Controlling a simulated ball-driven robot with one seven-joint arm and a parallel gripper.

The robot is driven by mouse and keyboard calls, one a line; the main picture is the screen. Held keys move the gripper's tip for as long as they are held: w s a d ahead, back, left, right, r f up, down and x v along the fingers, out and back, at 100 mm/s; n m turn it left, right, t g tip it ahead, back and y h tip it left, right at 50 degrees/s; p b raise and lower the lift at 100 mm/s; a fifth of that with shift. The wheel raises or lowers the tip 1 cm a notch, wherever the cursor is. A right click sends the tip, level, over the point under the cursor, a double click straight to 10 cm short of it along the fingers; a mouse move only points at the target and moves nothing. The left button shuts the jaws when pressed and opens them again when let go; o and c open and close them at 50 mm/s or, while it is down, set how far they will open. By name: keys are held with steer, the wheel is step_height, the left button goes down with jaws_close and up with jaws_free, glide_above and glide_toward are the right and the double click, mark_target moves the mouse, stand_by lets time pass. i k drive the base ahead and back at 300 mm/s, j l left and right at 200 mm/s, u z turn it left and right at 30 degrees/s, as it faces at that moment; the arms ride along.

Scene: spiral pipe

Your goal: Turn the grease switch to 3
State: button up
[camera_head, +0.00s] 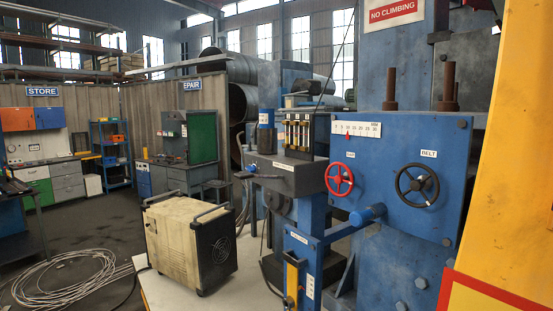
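I cannot make out for certain which part is the grease switch. A small blue post (302,258) at the lower centre carries a label too small to read. A yellow upright part (292,278) is on its front, with a white marked strip (310,287) beside it. The setting there cannot be read. The blue machine panel (390,148) at the right has a red handwheel (339,179) and a black handwheel (416,186) under a "BELT" label. A white scale (357,129) with a red pointer is above them. My gripper is not in view.
A cream and black wheeled unit (193,240) stands on a pale surface left of the machine. Coiled cable (68,276) lies on the floor at the lower left. A yellow structure (519,170) fills the right edge. Dark floor at the left is partly clear.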

mark_target(251, 169)
steer(key=i+j+z, duration=0.15)
steer(key=i+j, duration=0.2)
steer(key=i+j+z, duration=0.1)
steer(key=i+j, duration=0.2)
steer(key=j, duration=0.2)
steer(key=i+j+z, duration=0.15)
steer(key=i+j, duration=0.2)
steer(key=i+j+z, duration=0.15)
steer(key=j, duration=0.45)
steer(key=i+j+z, duration=0.1)
steer(key=i+j, duration=0.25)
steer(key=j, duration=0.15)
steer(key=i+j+z, duration=0.15)
steer(key=j, duration=0.4)
steer(key=i+j+z, duration=0.15)
steer(key=i+j, duration=0.15)
steer(key=j, duration=0.3)
steer(key=i+j+z, duration=0.1)
steer(key=j, duration=0.5)
steer(key=i, duration=0.1)
